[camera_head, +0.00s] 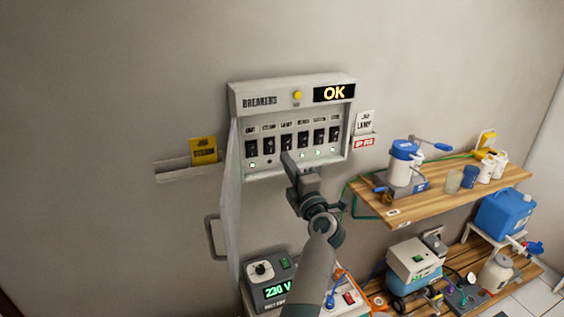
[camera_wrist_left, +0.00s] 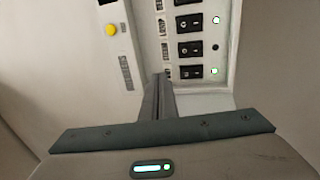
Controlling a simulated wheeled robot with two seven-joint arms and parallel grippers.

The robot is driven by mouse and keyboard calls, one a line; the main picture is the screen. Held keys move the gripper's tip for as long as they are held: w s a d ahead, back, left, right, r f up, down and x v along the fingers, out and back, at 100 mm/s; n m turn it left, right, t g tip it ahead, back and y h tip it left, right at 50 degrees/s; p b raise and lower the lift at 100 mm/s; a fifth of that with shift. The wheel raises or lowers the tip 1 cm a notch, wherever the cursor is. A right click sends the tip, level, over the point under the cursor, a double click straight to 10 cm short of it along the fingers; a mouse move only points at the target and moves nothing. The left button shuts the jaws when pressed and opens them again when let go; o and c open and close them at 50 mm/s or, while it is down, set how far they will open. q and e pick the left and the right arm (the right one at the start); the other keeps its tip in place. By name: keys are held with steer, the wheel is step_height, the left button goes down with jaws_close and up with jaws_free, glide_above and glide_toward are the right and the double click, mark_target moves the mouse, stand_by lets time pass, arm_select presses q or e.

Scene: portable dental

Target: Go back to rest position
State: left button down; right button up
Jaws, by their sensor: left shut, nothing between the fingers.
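My left gripper (camera_head: 288,158) is shut and empty, in front of the lower middle of the breaker panel (camera_head: 237,100) on the wall. In the left wrist view its closed fingers (camera_wrist_left: 157,82) point at the row of black breaker switches (camera_wrist_left: 190,48). I cannot tell whether the fingertips touch the panel. Several small lights under the switches glow green; one under the second switch from the left looks dark. My right gripper is not in view.
The open panel door (camera_head: 230,210) sticks out at the left. A wooden shelf (camera_head: 447,195) at the right holds a blue-and-white device (camera_head: 404,163) and cups. Below stand a voltage unit (camera_head: 268,283) reading 220 V and a blue canister (camera_head: 504,212). The wall at the left is largely clear.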

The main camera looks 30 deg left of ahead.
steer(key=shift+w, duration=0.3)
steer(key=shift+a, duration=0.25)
